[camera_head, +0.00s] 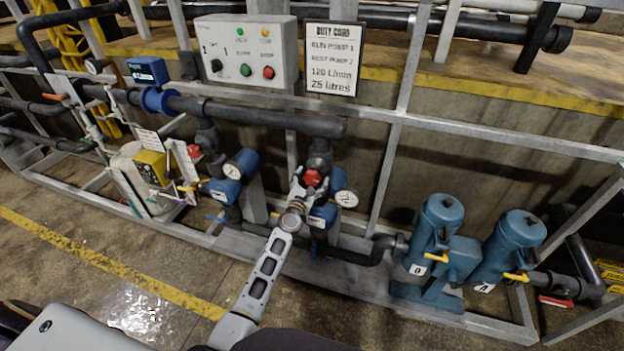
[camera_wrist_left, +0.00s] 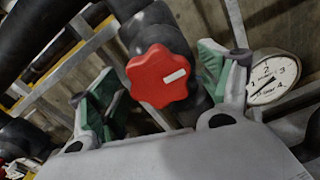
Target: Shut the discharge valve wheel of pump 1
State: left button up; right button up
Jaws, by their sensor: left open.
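A red valve wheel (camera_head: 313,178) sits on a dark vertical pipe at the middle pump, with a white mark on its face. My left gripper (camera_head: 306,188) is at this wheel. In the left wrist view the red wheel (camera_wrist_left: 160,78) shows between the spread green-padded fingers of my left gripper (camera_wrist_left: 160,92). The fingers stand apart on either side; I cannot tell whether either touches the wheel. A second red wheel (camera_head: 194,151) is on the pipe to the left. The pump numbers are too small to read. My right gripper is not in view.
A pressure gauge (camera_head: 347,198) sits just right of the wheel; another gauge (camera_head: 232,171) is at the left pump. A control box (camera_head: 245,52) and a duty card (camera_head: 332,58) stand above. Blue twin strainers (camera_head: 435,235) stand at right.

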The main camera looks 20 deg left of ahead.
pick_arm(q)
jog(key=shift+w, duration=0.4)
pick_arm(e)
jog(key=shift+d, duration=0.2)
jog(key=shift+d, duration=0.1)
pick_arm(q)
jog(key=c, duration=1)
